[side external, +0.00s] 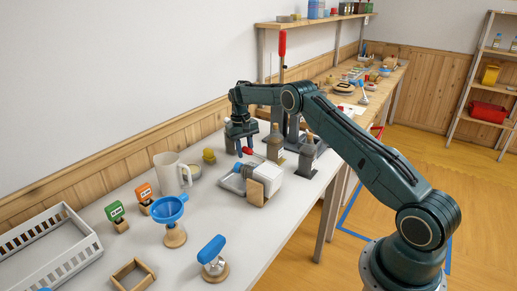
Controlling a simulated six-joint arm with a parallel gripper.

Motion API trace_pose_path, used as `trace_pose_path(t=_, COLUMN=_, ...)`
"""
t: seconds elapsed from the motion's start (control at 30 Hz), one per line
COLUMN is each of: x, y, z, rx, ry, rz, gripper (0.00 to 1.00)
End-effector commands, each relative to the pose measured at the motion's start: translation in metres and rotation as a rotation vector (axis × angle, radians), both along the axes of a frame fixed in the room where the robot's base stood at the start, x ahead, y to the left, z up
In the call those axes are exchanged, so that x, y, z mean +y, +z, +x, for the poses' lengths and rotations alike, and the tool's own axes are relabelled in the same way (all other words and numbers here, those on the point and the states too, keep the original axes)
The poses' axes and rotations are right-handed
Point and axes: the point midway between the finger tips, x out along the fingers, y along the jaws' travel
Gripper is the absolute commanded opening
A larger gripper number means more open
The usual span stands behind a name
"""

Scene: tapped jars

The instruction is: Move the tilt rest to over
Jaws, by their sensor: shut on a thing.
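My gripper (243,147) points down above the white table, shut on a small red handle (248,151). The handle seems to belong to the tilt rest, but how it joins the parts below is too small to tell. The gripper's fingers partly cover the handle.
A tall red-tipped lever (282,43) rises behind.

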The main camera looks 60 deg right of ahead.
Motion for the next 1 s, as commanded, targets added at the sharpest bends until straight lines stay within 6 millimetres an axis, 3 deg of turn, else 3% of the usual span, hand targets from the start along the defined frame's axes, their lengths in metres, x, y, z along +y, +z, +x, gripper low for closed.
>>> trace_pose_path(t=0.03, x=0.0079, y=-0.0084, z=-0.0038, rx=0.027, ry=0.009, rz=0.013, gripper=0.0)
trace_pose_path(t=0.47, x=0.0078, y=-0.0093, z=-0.0036, rx=0.026, ry=0.011, rz=0.012, gripper=0.0)
trace_pose_path(t=0.5, x=0.0078, y=-0.0093, z=-0.0036, rx=0.026, ry=0.011, rz=0.012, gripper=0.3)
trace_pose_path(t=0.6, x=0.007, y=-0.0089, z=-0.0036, rx=0.025, ry=0.009, rz=0.012, gripper=0.45)
trace_pose_path(t=1.0, x=0.0033, y=-0.0021, z=-0.0022, rx=0.013, ry=0.004, rz=0.006, gripper=0.45)
